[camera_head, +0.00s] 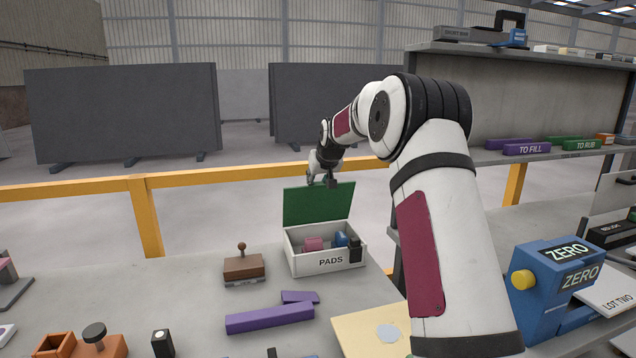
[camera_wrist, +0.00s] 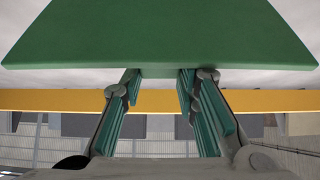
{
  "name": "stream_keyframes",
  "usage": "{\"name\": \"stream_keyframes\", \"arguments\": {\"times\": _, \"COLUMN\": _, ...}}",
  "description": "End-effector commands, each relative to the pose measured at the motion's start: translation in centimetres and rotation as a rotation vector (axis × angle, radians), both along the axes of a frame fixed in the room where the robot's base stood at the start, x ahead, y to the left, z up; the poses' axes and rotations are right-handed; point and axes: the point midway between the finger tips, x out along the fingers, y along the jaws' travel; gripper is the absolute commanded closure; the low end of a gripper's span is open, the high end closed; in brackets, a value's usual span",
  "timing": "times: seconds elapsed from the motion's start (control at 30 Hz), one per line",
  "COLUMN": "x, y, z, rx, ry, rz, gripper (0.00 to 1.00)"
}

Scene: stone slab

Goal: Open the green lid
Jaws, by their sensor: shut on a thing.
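The green lid (camera_head: 318,205) stands raised, roughly upright, at the back of the white box (camera_head: 300,266) marked PADS. In the wrist view the lid (camera_wrist: 160,35) fills the upper part of the picture. My gripper (camera_head: 322,181) is at the lid's upper edge. In the wrist view, my gripper's fingers (camera_wrist: 158,84) meet the lid's near edge around its middle and are shut on it; the exact contact is partly hidden. The box is open at the top, with a pink piece (camera_head: 314,244) and a blue piece (camera_head: 341,239) inside.
A brown stamp with a knobbed handle (camera_head: 243,267) stands left of the box. Purple blocks (camera_head: 270,317) lie in front of it. A yellow sheet (camera_head: 362,332) lies to the right, and a blue ZERO device (camera_head: 550,285) stands farther right. A yellow rail (camera_head: 200,177) runs behind.

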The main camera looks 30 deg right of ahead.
Motion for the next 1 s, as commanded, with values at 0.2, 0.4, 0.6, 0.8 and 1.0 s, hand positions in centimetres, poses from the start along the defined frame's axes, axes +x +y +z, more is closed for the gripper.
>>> {"name": "stream_keyframes", "arguments": {"times": 0.2, "x": 0.1, "y": 0.0, "z": 0.0, "rx": -0.002, "ry": -0.003, "rz": 0.001, "gripper": 1.00}}
{"name": "stream_keyframes", "arguments": {"times": 0.4, "x": 0.1, "y": 0.0, "z": -0.1, "rx": -0.002, "ry": -0.002, "rz": 0.001, "gripper": 0.63}}
{"name": "stream_keyframes", "arguments": {"times": 0.6, "x": 0.0, "y": 0.0, "z": -0.1, "rx": -0.001, "ry": -0.001, "rz": 0.001, "gripper": 0.63}}
{"name": "stream_keyframes", "arguments": {"times": 0.8, "x": -1.0, "y": 0.3, "z": 1.2, "rx": -0.003, "ry": -0.001, "rz": 0.001, "gripper": 0.63}}
{"name": "stream_keyframes", "arguments": {"times": 1.0, "x": -3.6, "y": 1.0, "z": 4.1, "rx": -0.003, "ry": -0.003, "rz": -0.001, "gripper": 0.63}}
